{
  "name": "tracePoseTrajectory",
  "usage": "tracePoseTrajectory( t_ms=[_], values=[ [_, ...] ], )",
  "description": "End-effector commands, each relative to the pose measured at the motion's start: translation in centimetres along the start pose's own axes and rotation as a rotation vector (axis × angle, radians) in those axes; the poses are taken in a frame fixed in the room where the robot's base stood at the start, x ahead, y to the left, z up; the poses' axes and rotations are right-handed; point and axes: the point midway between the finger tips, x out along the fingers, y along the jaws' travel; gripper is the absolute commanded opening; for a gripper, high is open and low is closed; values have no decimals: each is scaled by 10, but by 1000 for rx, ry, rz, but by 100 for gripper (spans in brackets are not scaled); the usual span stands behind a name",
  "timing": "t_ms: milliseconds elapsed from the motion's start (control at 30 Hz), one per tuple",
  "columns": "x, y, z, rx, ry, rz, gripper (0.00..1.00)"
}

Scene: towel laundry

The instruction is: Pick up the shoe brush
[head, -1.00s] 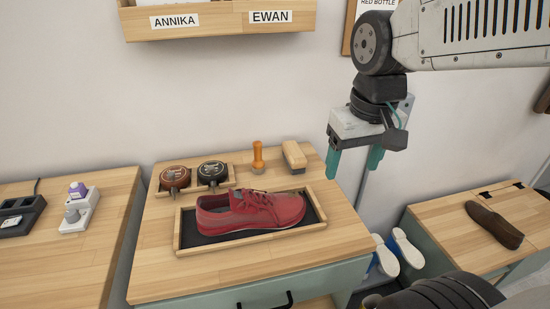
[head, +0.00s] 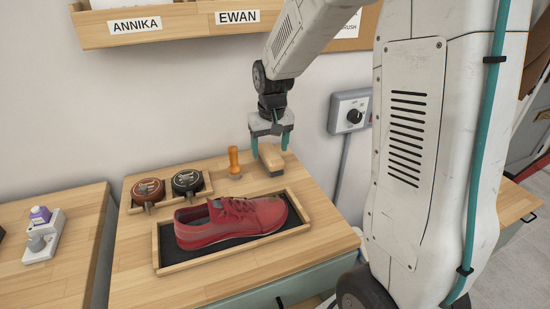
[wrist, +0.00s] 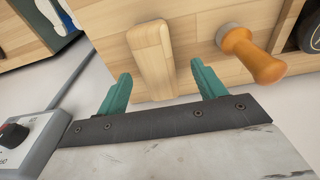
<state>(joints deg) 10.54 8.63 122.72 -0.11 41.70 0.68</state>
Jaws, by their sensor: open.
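The shoe brush (head: 271,158), a block with a pale wooden body, rests on the wooden table behind the shoe tray, just right of an orange-handled tool. My gripper (head: 271,140) is directly above it in the head view, with its teal fingers open and pointing down. In the wrist view, the brush (wrist: 152,58) lies ahead of and between the open fingers of my gripper (wrist: 160,92). The fingers hold nothing. The brush's underside is hidden.
The orange-handled tool (head: 234,162) stands close left of the brush; it also shows in the wrist view (wrist: 250,55). Two polish tins (head: 187,181) sit further left. A red shoe (head: 230,221) lies in a tray (head: 305,222) in front. A wall control box (head: 349,112) is at right.

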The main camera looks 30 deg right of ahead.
Motion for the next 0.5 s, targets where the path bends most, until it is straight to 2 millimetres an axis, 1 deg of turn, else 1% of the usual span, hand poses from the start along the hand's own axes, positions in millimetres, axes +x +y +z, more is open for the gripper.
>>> tracePoseTrajectory(
  t_ms=[100,233,333,500],
  values=[
    [19,3,-2,1,-5,0,69],
    [37,6,-2,2,-4,0,69],
    [44,7,-3,3,-2,0,69],
    [46,8,-3,4,0,1,69]
  ],
)
